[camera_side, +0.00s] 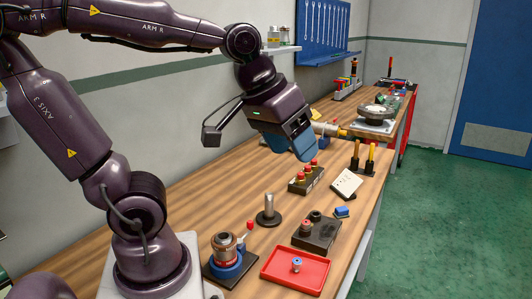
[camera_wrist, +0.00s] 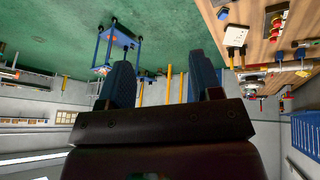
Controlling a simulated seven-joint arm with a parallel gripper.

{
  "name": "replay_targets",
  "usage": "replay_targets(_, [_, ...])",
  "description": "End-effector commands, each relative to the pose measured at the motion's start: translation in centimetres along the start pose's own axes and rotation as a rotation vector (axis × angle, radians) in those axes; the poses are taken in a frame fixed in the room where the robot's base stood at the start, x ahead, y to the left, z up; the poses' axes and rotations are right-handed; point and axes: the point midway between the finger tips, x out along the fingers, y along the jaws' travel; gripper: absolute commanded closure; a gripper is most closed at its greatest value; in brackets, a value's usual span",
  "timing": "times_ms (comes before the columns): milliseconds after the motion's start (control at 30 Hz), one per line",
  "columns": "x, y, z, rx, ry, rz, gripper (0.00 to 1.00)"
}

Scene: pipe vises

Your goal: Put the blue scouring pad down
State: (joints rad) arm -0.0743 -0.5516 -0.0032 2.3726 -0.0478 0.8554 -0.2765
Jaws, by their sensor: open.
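A small blue block (camera_side: 342,211), which looks like the blue scouring pad, lies on the wooden bench (camera_side: 200,190) near its front edge, beside a dark fixture. A small blue piece (camera_wrist: 222,14) near the white plate in the wrist view seems to be the same thing. My gripper (camera_side: 304,148) is above the bench, higher than the blue block and behind it. In the wrist view its two blue fingers (camera_wrist: 161,82) stand apart with nothing between them.
A red tray (camera_side: 293,271) with a small blue-topped part is at the front. Near it are a dark fixture (camera_side: 317,232), a round metal post (camera_side: 268,212) and a blue vise-like unit (camera_side: 226,258). A white tilted plate (camera_side: 346,183) and yellow-handled tools (camera_side: 369,158) stand right of my gripper.

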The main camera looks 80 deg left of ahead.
Motion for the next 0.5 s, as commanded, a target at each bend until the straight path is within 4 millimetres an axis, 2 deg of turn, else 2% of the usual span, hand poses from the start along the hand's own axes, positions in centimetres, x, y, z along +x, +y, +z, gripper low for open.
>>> replay_targets(33, [-0.6,0.0,1.5,0.109,0.012,0.005,0.41])
replay_targets(100, [-0.9,-0.2,2.9,0.229,0.018,0.004,0.41])
replay_targets(200, [-1.2,-0.5,4.1,0.333,0.023,0.003,0.41])
replay_targets(500, [-1.2,-0.6,4.5,0.375,0.024,0.002,0.41])
